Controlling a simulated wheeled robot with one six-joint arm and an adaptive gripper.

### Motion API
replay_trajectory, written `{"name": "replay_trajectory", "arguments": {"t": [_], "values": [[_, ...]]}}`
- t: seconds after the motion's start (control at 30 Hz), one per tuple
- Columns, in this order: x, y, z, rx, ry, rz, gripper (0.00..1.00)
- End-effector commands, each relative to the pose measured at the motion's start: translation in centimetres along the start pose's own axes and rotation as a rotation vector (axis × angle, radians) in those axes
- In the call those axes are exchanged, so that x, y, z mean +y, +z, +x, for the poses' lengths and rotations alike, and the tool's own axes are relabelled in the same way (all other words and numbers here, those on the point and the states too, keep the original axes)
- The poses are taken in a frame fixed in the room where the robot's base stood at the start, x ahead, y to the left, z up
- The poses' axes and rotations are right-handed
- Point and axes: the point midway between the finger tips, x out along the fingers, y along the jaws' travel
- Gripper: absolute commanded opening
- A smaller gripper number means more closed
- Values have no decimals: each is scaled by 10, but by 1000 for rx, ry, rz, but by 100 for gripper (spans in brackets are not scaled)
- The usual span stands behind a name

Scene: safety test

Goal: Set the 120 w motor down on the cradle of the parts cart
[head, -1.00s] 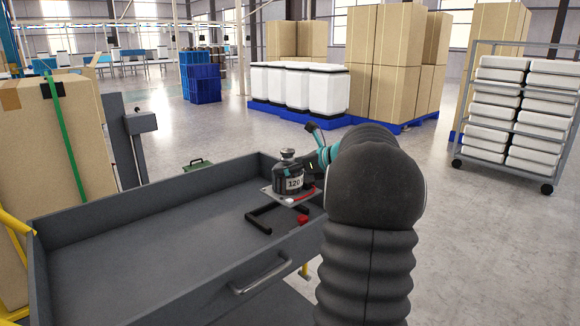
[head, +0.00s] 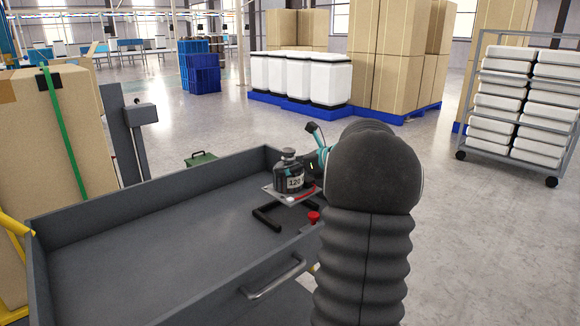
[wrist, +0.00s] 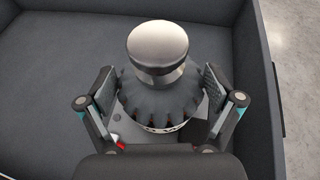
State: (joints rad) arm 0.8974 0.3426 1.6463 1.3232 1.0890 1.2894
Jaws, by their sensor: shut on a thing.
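The 120 w motor (head: 289,176) is dark and upright, with a ribbed body, a silver cap and a white label reading 120. My gripper (wrist: 158,108) is shut on it, with a finger on each side; the motor's silver cap faces the wrist camera. A pale plate with red edging (head: 284,193) shows just under the motor. The cradle, a black frame (head: 266,219), is at the far right of the parts cart's grey tray (head: 150,240), below the plate. Whether the motor touches the plate I cannot tell. My arm hides part of the cart's right side.
A red knob (head: 313,217) is near the cradle. The tray has raised walls and is otherwise bare; a handle (head: 274,278) is on its front. A strapped carton (head: 50,140) stands left. A green case (head: 201,159) lies behind the cart. A wheeled rack (head: 515,110) stands right.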

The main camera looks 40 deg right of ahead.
Motion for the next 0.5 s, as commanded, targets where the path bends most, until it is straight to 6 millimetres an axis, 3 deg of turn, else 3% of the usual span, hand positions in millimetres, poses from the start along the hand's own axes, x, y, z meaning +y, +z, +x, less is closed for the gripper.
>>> {"name": "replay_trajectory", "arguments": {"t": [0.5], "values": [[0, -3, 2, -5, 0, -3, 22]]}}
